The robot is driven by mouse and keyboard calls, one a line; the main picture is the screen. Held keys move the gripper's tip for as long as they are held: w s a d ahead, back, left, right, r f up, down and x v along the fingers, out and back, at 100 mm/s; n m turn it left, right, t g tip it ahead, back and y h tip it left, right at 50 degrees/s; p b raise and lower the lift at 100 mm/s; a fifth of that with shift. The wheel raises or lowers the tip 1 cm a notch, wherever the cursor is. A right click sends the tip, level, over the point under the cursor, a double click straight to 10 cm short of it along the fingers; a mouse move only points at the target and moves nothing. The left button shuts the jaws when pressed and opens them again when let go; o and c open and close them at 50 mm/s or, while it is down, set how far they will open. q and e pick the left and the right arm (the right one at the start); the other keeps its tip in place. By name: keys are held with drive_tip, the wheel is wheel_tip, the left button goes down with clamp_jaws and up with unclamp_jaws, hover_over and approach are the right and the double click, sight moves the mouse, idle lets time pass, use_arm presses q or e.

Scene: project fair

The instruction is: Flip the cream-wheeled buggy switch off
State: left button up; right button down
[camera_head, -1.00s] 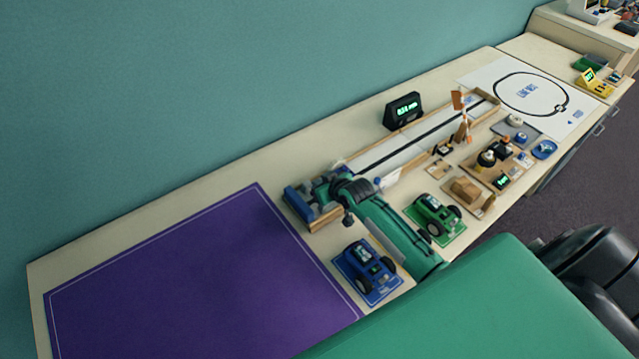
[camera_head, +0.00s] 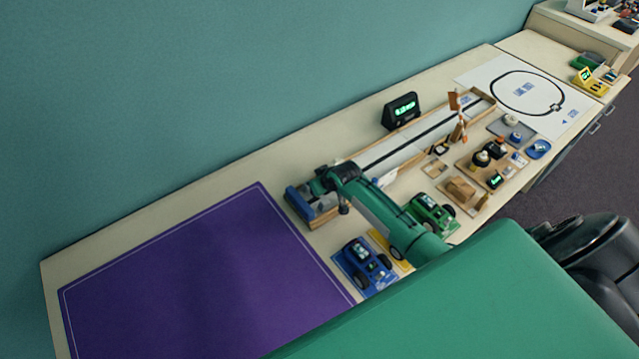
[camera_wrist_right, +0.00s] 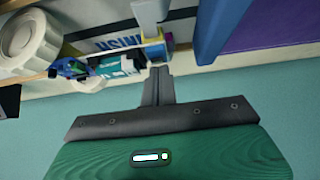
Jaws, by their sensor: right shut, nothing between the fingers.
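In the right wrist view a large cream wheel (camera_wrist_right: 28,42) shows at the upper left. Beside it are small blue and green parts (camera_wrist_right: 72,68) and a teal-and-white block (camera_wrist_right: 120,66), seemingly of the cream-wheeled buggy. I cannot make out its switch. In the head view a small whitish patch (camera_head: 386,178) shows beside my right arm; the arm hides most of that spot. My right gripper (camera_wrist_right: 159,72) is shut and empty, its fingertips close to the teal-and-white block; contact is unclear. My left gripper is not in view.
The wooden-walled track (camera_head: 425,139) runs diagonally, with a blue end block (camera_head: 299,205) at its near end. A blue buggy (camera_head: 360,258) and a green buggy (camera_head: 428,214) stand beside my arm. A timer (camera_head: 402,110) stands behind the track. The purple mat (camera_head: 190,280) is clear.

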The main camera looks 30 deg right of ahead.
drive_tip(key=shift+a+f, duration=0.1)
drive_tip(key=shift+f, duration=0.1)
drive_tip(key=shift+w+r, duration=0.15)
drive_tip(key=shift+w, duration=0.55)
drive_tip(key=shift+w+r, duration=0.1)
drive_tip(key=shift+r, duration=0.2)
drive_tip(key=r+p, duration=0.4)
drive_tip(key=shift+w+a+r, duration=0.1)
drive_tip(key=shift+w, duration=0.2)
drive_tip(key=shift+s+b, duration=0.5)
drive_tip(key=shift+b, duration=0.1)
wheel_tip(320, 180, up, 6)
drive_tip(key=b, duration=0.2)
hover_over(322, 197)
drive_tip(key=shift+v, duration=0.85)
drive_tip(key=shift+a, duration=0.1)
